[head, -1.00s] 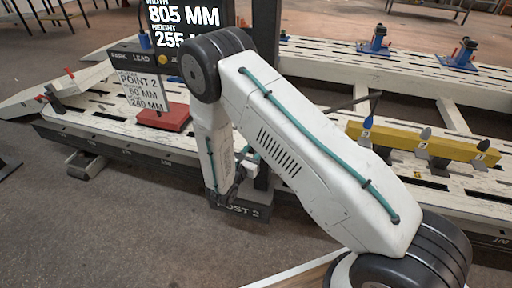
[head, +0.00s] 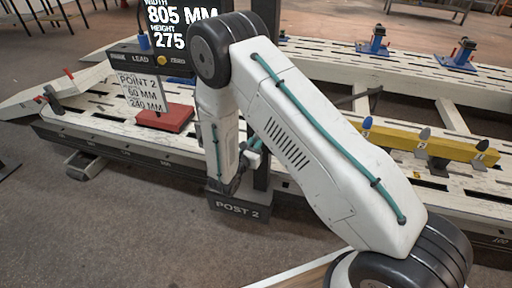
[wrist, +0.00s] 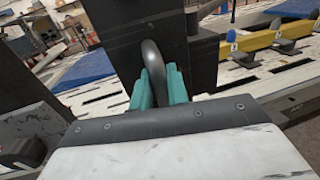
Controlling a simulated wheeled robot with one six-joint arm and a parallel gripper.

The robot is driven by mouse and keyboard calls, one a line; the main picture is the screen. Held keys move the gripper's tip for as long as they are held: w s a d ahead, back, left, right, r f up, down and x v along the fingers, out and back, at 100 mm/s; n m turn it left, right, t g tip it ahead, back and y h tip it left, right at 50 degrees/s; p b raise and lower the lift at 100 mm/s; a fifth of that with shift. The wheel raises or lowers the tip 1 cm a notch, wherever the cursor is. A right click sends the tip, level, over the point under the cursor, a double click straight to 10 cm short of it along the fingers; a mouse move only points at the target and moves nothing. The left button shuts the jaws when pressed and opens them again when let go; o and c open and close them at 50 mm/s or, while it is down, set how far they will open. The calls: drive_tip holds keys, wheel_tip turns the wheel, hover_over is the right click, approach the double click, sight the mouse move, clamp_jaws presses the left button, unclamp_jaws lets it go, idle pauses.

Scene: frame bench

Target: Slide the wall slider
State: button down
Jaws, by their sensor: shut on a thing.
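In the wrist view my gripper (wrist: 160,88) has its teal fingertips closed around a curved dark grey handle (wrist: 152,56). The handle stands out from a dark block (wrist: 118,28), which I take to be the slider, on the dark upright post. In the head view the post (head: 262,165) rises from a base marked POST 2 (head: 238,208). My arm hides most of the post, the slider and the handle there. A dark display (head: 175,25) behind the arm reads width 805 MM and height 275.
A card (head: 143,92) reading POINT 2, 60 MM, 240 MM stands by a red block (head: 165,118) on the slotted pale bench (head: 105,140). A yellow rail (head: 400,138) with several coloured pegs lies to the right. Grey floor in front is mostly clear.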

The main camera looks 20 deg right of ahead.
wheel_tip(320, 180, up, 8)
drive_tip(key=shift+f, duration=0.15)
drive_tip(key=c, duration=1.4)
unclamp_jaws()
drive_tip(key=v, duration=0.7)
drive_tip(key=shift+s+a, duration=0.25)
drive_tip(key=shift+a, duration=0.05)
